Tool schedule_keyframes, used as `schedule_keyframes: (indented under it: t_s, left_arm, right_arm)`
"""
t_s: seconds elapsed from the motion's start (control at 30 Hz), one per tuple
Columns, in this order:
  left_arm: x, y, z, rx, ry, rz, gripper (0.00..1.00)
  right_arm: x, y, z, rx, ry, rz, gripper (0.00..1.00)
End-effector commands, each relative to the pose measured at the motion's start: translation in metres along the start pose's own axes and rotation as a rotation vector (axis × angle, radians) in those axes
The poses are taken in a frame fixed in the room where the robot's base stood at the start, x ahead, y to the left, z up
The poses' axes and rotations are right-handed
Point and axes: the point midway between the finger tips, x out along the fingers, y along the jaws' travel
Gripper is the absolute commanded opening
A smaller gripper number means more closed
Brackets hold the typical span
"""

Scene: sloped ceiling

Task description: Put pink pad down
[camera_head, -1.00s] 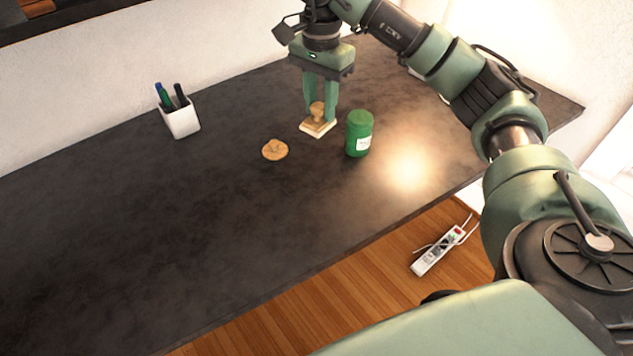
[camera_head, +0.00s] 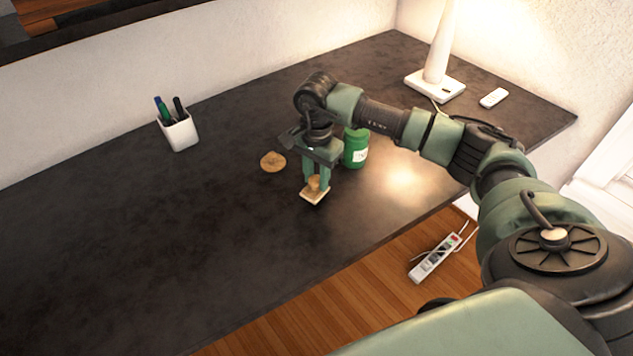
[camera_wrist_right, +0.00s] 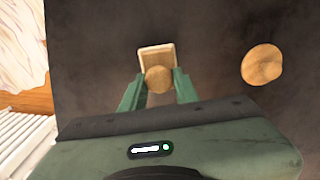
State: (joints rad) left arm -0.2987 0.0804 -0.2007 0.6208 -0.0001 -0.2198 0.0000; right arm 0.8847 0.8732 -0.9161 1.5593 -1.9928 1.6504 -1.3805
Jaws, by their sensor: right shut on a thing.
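My right gripper (camera_head: 317,184) is shut on a small square pad with a round wooden knob (camera_head: 312,196). In the right wrist view the square pad (camera_wrist_right: 157,56) sticks out beyond the knob, between the green fingertips (camera_wrist_right: 158,82). It is over the dark desk, base down; I cannot tell whether it touches the desktop. My left gripper is not in view.
A round wooden disc (camera_head: 273,162) lies on the dark desk (camera_head: 150,240), left of my right gripper. A green jar (camera_head: 356,150) stands close behind it on the right. A white pen cup (camera_head: 180,132) and a lamp (camera_head: 434,82) stand farther off. The desk's left is clear.

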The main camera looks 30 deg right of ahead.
Motion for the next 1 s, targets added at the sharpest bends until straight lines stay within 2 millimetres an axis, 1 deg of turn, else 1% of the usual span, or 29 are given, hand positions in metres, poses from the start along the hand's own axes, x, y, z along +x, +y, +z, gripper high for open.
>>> schedule_keyframes:
  t_s: [0.03, 0.13, 0.2, 0.33, 0.37, 0.4, 0.47, 0.77, 0.87, 1.0]
  left_arm:
    - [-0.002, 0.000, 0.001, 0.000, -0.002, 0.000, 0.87]
    - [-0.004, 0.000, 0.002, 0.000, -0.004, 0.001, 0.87]
    - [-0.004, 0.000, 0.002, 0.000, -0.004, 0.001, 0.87]
    - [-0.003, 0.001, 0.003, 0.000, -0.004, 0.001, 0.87]
    - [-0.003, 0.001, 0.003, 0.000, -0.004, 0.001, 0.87]
    - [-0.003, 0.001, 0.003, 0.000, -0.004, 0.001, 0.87]
    - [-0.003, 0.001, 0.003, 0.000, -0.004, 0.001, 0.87]
    - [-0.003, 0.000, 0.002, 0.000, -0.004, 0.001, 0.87]
    - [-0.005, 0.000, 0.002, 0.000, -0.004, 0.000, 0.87]
    - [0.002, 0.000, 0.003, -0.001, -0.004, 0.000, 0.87]
  right_arm:
    - [0.008, 0.001, 0.001, 0.000, -0.002, 0.005, 0.00]
    - [0.022, 0.001, 0.001, -0.001, -0.001, 0.003, 0.00]
    - [0.025, 0.000, 0.000, -0.001, 0.000, 0.001, 0.00]
    - [0.026, 0.001, 0.000, -0.001, 0.000, 0.002, 0.00]
    - [0.026, 0.001, 0.000, -0.001, 0.000, 0.003, 0.33]
    - [0.027, 0.001, 0.001, -0.001, 0.000, 0.004, 0.44]
    - [0.027, 0.001, 0.001, -0.001, 0.000, 0.004, 0.59]
    - [0.026, 0.001, 0.000, 0.000, 0.000, 0.003, 0.59]
    - [0.029, 0.001, 0.001, 0.001, -0.002, 0.004, 0.59]
    - [0.010, -0.001, -0.001, -0.001, 0.003, -0.003, 0.59]
